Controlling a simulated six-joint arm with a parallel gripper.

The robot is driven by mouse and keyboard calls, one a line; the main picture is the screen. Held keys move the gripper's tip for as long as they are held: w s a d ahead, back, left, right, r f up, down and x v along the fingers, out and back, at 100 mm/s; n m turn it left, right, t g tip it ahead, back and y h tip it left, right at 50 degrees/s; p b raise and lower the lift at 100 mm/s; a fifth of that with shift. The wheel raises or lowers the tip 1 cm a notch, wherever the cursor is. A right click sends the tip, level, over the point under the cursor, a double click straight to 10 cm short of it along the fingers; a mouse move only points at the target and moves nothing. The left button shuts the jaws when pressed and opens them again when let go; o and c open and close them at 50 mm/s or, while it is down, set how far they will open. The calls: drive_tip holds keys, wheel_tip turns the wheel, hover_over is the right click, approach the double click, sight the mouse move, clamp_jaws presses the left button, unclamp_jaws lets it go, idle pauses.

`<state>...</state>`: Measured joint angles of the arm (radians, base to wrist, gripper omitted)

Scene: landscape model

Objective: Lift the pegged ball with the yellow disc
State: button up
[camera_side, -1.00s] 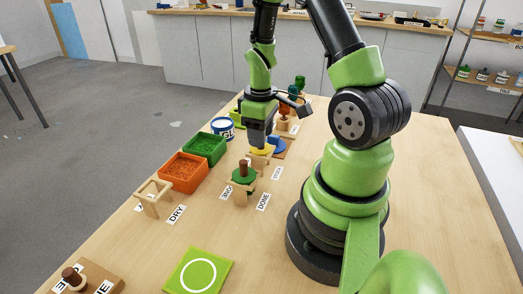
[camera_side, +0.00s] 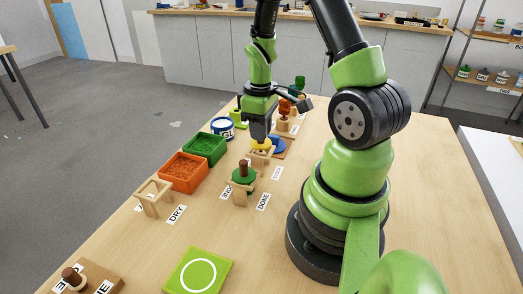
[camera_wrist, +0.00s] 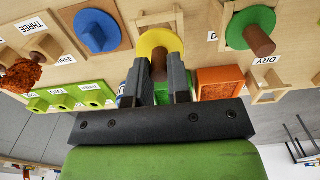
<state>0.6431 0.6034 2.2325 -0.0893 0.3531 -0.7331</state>
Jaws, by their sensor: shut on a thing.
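The pegged ball's yellow disc (camera_side: 264,143) shows just under my gripper (camera_side: 260,136) in the side view, above a wooden stand (camera_side: 261,156). In the wrist view the yellow disc (camera_wrist: 150,42) has its brown peg (camera_wrist: 159,63) between the two fingers of my gripper (camera_wrist: 160,72). The gripper is shut on this peg. The disc appears slightly above the stand; the ball beneath it is hidden. The stand's frame also shows behind the disc in the wrist view (camera_wrist: 177,18).
A green-disc piece (camera_side: 243,175) sits on a neighbouring stand, and a blue disc (camera_side: 278,145) lies on the other side. An orange tray (camera_side: 183,172), a green tray (camera_side: 205,147), an empty stand (camera_side: 153,197) and a lime plate (camera_side: 199,271) are on the table. The front middle is clear.

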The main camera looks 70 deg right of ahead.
drive_tip(key=shift+r, duration=1.95)
